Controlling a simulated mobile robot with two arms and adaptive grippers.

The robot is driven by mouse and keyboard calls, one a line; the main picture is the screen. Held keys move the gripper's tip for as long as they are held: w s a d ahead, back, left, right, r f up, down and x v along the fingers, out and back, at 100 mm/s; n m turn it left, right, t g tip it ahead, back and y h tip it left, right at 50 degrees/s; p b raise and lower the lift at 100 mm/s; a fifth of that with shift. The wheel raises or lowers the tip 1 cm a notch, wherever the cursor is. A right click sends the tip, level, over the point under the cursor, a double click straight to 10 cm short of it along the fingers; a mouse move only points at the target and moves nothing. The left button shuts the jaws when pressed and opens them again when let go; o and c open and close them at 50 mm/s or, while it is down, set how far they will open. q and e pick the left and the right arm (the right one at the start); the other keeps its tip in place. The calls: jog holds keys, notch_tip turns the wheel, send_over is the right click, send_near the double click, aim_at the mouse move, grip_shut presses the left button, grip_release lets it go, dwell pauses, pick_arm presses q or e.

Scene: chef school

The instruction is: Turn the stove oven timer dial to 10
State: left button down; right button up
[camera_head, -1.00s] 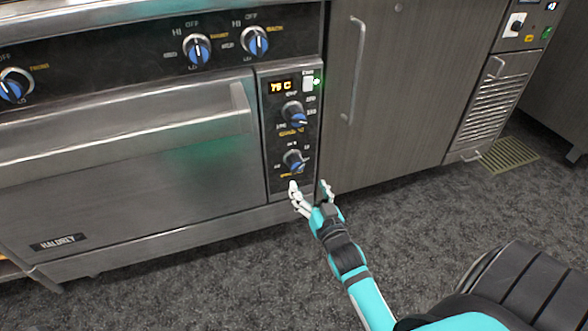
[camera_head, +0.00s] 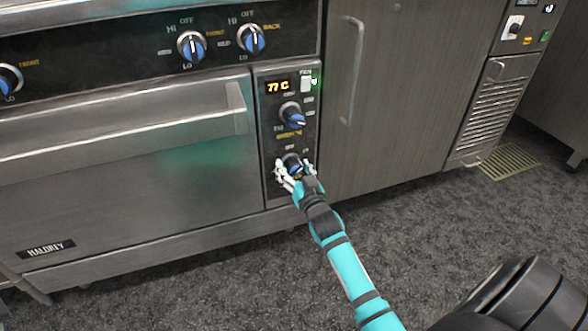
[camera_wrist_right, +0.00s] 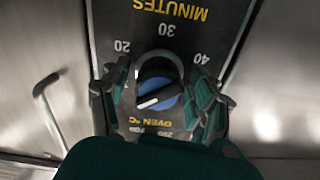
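The timer dial (camera_head: 292,160) is the lower knob on the oven's narrow control panel; my fingers partly cover it. In the right wrist view the dial (camera_wrist_right: 159,84) is black and blue with a white pointer line, under upside-down "MINUTES" lettering and the marks 20, 30 and 40. The pointer lies on the dial's side towards the "OVEN °C" label, away from the 30. My right gripper (camera_head: 296,173) is at the dial, and its green fingers (camera_wrist_right: 163,92) are spread on both sides of it. A narrow gap seems to show; contact is unclear. My left gripper is out of view.
The oven temperature dial (camera_head: 292,115) sits just above, under a lit display (camera_head: 278,86) and a white switch (camera_head: 306,85). The oven door handle (camera_head: 120,125) juts out to the left. A cabinet door (camera_head: 400,110) stands to the right. The floor in front is clear.

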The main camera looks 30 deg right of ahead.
jog(key=c, duration=1)
jog(key=shift+o, duration=0.2)
jog(key=shift+r+m+p, duration=0.15)
jog(key=shift+m+p, duration=0.35)
jog(key=shift+p, duration=0.25)
jog(key=shift+m, duration=0.3)
jog(key=shift+f, duration=0.2)
jog(key=o, duration=1.2)
jog(key=v, duration=1.2)
